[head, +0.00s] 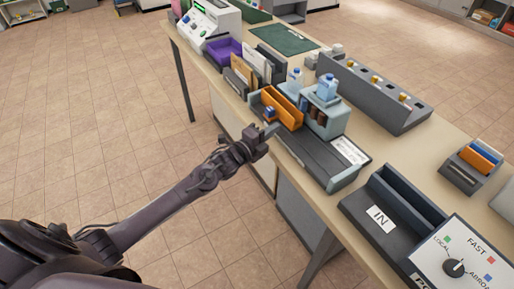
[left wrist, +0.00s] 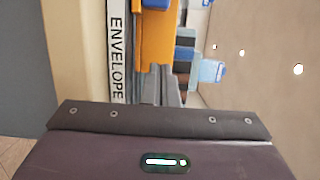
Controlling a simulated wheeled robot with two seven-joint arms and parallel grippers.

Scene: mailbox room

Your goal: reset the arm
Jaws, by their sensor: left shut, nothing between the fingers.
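My left arm reaches in from the lower left in the head view. Its gripper (head: 267,131) is shut and empty, at the near edge of the table, close to the orange holder (head: 283,107) and the dark tray (head: 310,150). My right gripper is not in view.
The tiled floor (head: 90,110) to the left is clear.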

